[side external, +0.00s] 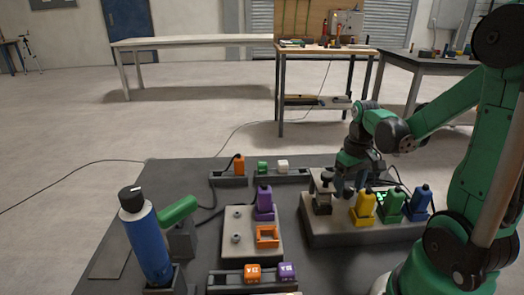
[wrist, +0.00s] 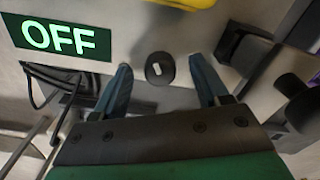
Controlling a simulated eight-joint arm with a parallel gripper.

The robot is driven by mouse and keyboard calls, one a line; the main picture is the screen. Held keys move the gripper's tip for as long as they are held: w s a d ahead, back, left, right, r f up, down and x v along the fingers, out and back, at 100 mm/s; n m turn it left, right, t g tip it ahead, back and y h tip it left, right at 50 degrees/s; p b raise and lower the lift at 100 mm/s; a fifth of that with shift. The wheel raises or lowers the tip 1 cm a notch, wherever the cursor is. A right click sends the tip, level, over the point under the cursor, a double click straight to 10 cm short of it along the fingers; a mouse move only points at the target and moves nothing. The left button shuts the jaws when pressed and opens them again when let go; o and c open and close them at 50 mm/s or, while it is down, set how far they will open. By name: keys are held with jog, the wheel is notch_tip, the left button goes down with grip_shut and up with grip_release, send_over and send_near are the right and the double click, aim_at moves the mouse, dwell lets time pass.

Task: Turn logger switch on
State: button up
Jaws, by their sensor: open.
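The logger switch (wrist: 160,69) is a small dark rotary knob with a white mark, set in a light grey panel. It shows in the middle of the wrist view. A lit green display (wrist: 60,39) at upper left of that view reads OFF. My gripper (wrist: 160,63) is open, with one blue-grey finger on each side of the knob and a visible gap on both sides. In the side view my gripper (side external: 349,188) is low over the right-hand grey box (side external: 318,236); the knob is hidden there.
Yellow (side external: 364,207), green (side external: 392,205) and blue (side external: 419,204) plugs stand on the same box, with a dark clamp-like part (side external: 322,195) at its left. A blue bottle (side external: 146,242) and a plate with a purple plug (side external: 264,203) are further left. A dark cable (wrist: 60,82) lies beside the left finger.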

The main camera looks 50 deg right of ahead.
grip_shut()
jog(key=shift+m, duration=0.4)
jog(key=m, duration=0.4)
jog(key=shift+m, duration=0.4)
jog(key=m, duration=0.6)
dwell(0.5)
grip_release()
jog(key=shift+r, duration=0.1)
